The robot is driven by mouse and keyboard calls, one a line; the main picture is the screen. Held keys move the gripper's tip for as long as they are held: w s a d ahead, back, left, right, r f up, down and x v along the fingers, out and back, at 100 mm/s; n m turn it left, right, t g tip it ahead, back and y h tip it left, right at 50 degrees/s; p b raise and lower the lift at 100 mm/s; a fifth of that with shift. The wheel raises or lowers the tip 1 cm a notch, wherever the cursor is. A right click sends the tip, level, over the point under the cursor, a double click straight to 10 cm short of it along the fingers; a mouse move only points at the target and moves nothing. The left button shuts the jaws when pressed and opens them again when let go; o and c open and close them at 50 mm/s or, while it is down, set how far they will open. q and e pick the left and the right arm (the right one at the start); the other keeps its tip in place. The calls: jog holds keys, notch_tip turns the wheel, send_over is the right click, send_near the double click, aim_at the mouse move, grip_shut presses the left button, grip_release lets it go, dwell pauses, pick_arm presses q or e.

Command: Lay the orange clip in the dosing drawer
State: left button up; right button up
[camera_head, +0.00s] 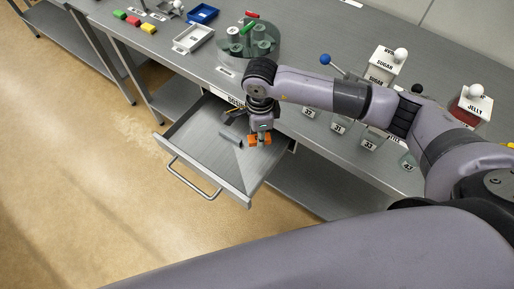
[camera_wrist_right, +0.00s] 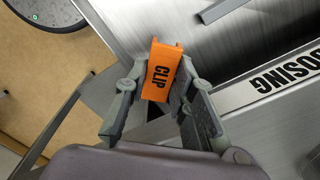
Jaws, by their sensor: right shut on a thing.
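The orange clip (camera_wrist_right: 161,72), lettered CLIP, sits between the two fingers of my right gripper (camera_wrist_right: 155,100) in the right wrist view. In the head view the clip (camera_head: 253,141) shows below my right gripper (camera_head: 260,133), which points down over the right part of the open drawer. The gripper is shut on the clip. The drawer (camera_head: 181,136) is pulled out from the bench, with its handle (camera_head: 195,178) at the front. The DOSING label (camera_wrist_right: 285,75) is beside the drawer in the wrist view. I cannot tell the clip's height above the drawer floor. My left gripper is out of view.
A grey bar (camera_head: 230,138) lies in the drawer, left of the clip. On the bench stand a round green-grey holder (camera_head: 247,40), a white tray (camera_head: 193,38), a blue tray (camera_head: 203,14), and SUGAR (camera_head: 381,68) and JELLY (camera_head: 472,105) boxes. The drawer's front part is clear.

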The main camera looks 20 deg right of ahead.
send_over(259, 156)
notch_tip(259, 156, down, 5)
notch_tip(259, 156, down, 4)
jog(key=shift+s+r, duration=0.1)
jog(key=shift+r, duration=0.15)
jog(key=shift+f, duration=0.45)
jog(key=o, duration=0.8)
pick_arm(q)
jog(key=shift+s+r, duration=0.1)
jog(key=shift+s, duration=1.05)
